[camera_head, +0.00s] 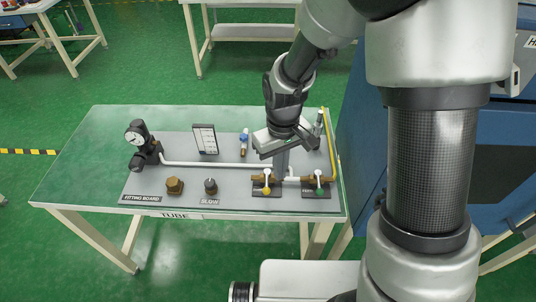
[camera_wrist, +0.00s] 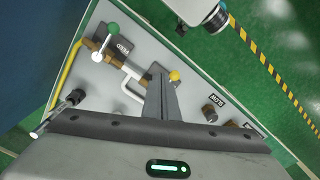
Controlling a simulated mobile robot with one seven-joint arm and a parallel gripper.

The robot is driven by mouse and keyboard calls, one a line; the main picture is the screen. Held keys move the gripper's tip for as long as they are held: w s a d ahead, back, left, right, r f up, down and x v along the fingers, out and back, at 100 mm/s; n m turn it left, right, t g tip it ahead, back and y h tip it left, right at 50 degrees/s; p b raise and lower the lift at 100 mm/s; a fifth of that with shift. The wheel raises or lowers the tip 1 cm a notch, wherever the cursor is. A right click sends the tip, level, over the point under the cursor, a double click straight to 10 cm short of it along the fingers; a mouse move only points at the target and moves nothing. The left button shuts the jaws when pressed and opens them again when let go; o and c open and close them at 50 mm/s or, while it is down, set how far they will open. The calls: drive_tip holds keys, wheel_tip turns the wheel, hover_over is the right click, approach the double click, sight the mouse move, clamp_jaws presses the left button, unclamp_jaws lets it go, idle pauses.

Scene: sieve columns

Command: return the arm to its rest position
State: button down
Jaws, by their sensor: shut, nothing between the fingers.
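My gripper (camera_head: 281,174) is above the right part of the grey fitting board (camera_head: 215,179), pointing down. Its fingers are together with nothing between them; they also show shut in the wrist view (camera_wrist: 158,78). Behind or below the fingers are a white pipe and a brass valve with a yellow knob (camera_head: 266,190). Whether the fingertips touch the board or pipe cannot be told. My arm reaches down to the board from the upper right of the head view.
A second valve with a green knob (camera_head: 318,191), a yellow pipe (camera_head: 329,140), a pressure gauge (camera_head: 137,133), a small chart panel (camera_head: 205,139), a brass fitting (camera_head: 174,186) and a blue-topped part (camera_head: 244,142) stand close by. A blue cabinet (camera_head: 365,140) is right of the table (camera_head: 75,180).

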drive_tip(key=s+d+r+m+t+p, duration=0.1)
drive_tip(key=s+d+r, duration=0.3)
drive_tip(key=r, duration=0.6)
drive_tip(key=s+d+r+m+t+p, duration=0.2)
drive_tip(key=s+d+r+m, duration=0.1)
drive_tip(key=r, duration=0.6)
drive_tip(key=s+d+r+m+t+p, duration=0.2)
drive_tip(key=s+d+r, duration=0.3)
drive_tip(key=r, duration=0.5)
drive_tip(key=shift+s+d+r+t, duration=0.3)
drive_tip(key=shift+s+d, duration=0.1)
drive_tip(key=shift+s, duration=0.1)
drive_tip(key=shift+a, duration=0.1)
